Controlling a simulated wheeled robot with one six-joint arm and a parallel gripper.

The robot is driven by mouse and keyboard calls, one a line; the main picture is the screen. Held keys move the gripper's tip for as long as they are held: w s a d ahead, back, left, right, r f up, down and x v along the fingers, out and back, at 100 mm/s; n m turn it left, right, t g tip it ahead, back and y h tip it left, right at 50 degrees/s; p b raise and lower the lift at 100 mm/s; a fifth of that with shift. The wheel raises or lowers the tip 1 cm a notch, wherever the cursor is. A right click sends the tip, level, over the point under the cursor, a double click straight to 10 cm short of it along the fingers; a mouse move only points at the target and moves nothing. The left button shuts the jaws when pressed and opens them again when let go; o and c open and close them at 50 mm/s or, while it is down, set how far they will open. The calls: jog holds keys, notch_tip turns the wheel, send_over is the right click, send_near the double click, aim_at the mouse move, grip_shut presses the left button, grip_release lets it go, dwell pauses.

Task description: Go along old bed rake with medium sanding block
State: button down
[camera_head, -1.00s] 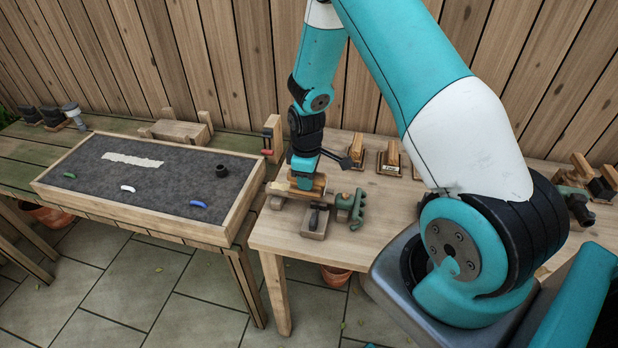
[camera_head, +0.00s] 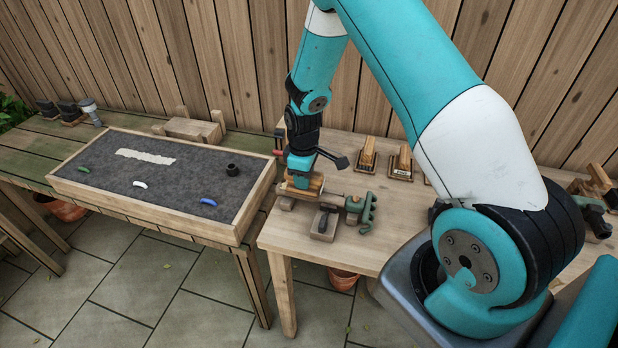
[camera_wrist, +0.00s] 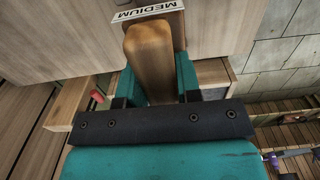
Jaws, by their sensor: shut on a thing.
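My gripper (camera_head: 301,174) is shut on the medium sanding block (camera_head: 312,185) over the left part of the workbench. In the wrist view the block's wooden grip (camera_wrist: 150,58) sits between the two teal fingers, and its label reads MEDIUM. The old bed rake (camera_head: 361,210) lies on the bench with its green toothed head to the right of the block. A short length of its shaft shows between head and block. The block is at the shaft's left part; the gripper and block hide what lies beneath, so I cannot tell whether they touch.
A small wooden block with a dark handle (camera_head: 324,224) stands in front of the shaft. More sanding blocks (camera_head: 368,160) stand behind on the bench.

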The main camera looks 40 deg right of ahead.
jog(key=shift+w+a, duration=0.15)
jog(key=shift+w+a, duration=0.6)
jog(key=shift+w, duration=0.2)
jog(key=shift+w+a+b, duration=0.3)
jog(key=shift+w+a, duration=0.35)
jog(key=shift+w, duration=0.15)
jog(key=shift+w+a, duration=0.1)
jog(key=shift+w+a, duration=0.6)
jog(key=shift+w, duration=0.2)
jog(key=shift+w+a, duration=0.15)
jog(key=shift+w, duration=0.05)
